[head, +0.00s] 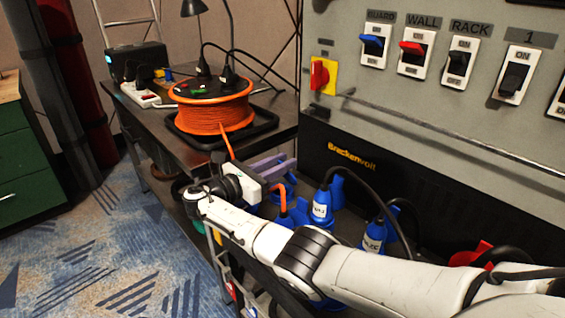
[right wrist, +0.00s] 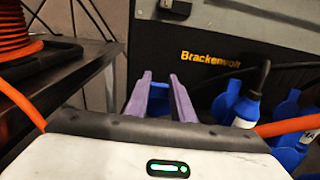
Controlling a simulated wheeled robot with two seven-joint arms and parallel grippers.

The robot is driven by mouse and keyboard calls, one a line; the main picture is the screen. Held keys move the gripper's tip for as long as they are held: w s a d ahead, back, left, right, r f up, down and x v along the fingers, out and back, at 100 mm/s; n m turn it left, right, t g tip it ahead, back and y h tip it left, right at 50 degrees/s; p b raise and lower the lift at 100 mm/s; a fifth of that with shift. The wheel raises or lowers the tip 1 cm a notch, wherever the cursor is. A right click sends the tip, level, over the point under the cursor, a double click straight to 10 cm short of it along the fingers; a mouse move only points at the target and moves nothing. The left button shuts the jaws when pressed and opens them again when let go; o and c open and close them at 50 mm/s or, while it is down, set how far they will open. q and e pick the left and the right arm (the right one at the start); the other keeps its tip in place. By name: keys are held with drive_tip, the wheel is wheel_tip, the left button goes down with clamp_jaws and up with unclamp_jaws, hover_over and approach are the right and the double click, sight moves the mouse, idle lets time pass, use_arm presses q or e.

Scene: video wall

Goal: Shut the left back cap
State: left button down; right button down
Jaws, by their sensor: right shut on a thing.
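My right gripper (head: 284,164) reaches in from the right of the head view, its purple fingers at the far left end of the row of blue sockets. In the right wrist view the fingers (right wrist: 160,80) stand a short way apart with a blue piece (right wrist: 160,105) between them, which looks like the left back cap. They are shut on it. Most of the cap is hidden by the fingers and wrist, so its angle cannot be told. A blue part (head: 287,186) shows just below the fingers. My left gripper is not in view.
Labelled blue plugs (head: 321,206) with black cables and an orange cable (head: 282,198) stand close to my arm. The dark Breckenvolt panel (head: 400,185) rises behind. An orange cable reel (head: 213,108) sits on the dark table at left. Floor at lower left is clear.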

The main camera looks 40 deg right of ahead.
drive_tip(key=shift+a+f, duration=0.2)
drive_tip(key=c, duration=1.6)
unclamp_jaws()
drive_tip(key=shift+o, duration=0.4)
drive_tip(key=shift+r, duration=0.1)
drive_tip(key=a, duration=0.6)
drive_tip(key=s+a+b, duration=0.1)
drive_tip(key=a, duration=0.3)
drive_tip(key=shift+a+r, duration=0.1)
drive_tip(key=shift+c, duration=0.2)
